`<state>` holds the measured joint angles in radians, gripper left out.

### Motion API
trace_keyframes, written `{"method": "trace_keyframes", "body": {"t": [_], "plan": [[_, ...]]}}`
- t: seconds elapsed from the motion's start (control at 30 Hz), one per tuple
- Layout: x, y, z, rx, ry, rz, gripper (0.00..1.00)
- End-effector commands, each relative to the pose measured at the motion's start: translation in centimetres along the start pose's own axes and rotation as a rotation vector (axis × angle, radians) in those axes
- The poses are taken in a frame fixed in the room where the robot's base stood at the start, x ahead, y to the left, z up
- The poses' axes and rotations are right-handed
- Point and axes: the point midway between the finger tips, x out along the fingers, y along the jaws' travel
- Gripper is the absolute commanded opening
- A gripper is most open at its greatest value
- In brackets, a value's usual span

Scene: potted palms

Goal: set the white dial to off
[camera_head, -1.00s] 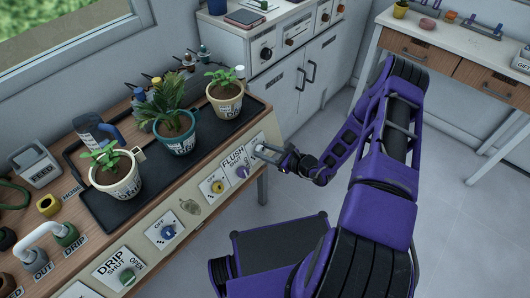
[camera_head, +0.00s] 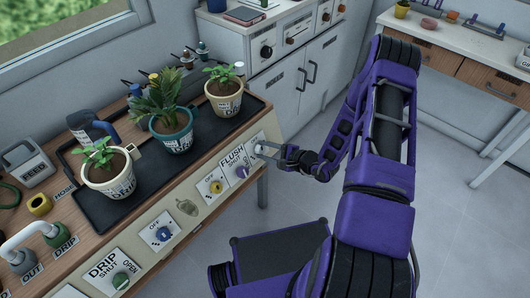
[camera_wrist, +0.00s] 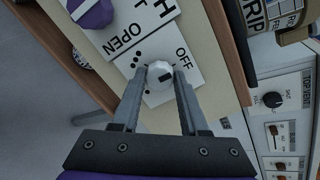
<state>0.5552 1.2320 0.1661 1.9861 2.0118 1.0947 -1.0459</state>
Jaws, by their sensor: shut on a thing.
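The white dial (camera_wrist: 157,70) sits on a white plate (camera_wrist: 184,80) marked OFF, with black dots beside it. A dark mark shows on the dial's face, on its lower right side in the wrist view. My gripper (camera_wrist: 160,75) is shut on the dial, one finger on each side. In the head view my gripper (camera_head: 268,149) reaches the front panel of the bench at its right end, and the fingers partly hide the dial there. The exact setting of the dial is hard to read.
A purple knob (camera_head: 242,171) on the FLUSH plate is close beside the dial. Yellow (camera_head: 216,187), blue (camera_head: 163,233) and green (camera_head: 121,281) knobs follow along the panel. Potted plants stand on a black tray (camera_head: 145,197) above. The floor (camera_head: 300,208) to the right is open.

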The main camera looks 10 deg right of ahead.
Motion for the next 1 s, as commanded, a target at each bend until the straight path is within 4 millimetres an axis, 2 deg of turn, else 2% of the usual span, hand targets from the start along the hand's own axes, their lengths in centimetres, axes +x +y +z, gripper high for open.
{"method": "trace_keyframes", "body": {"t": [0.67,0.7,0.87,1.0], "plan": [[-0.04,0.01,-0.01,-0.069,0.004,0.003,0.00],[-0.04,0.01,-0.01,-0.069,0.004,0.003,0.45],[-0.03,0.01,0.00,-0.068,0.004,0.003,0.74],[-0.02,0.01,0.00,-0.067,0.004,0.003,0.74]]}}
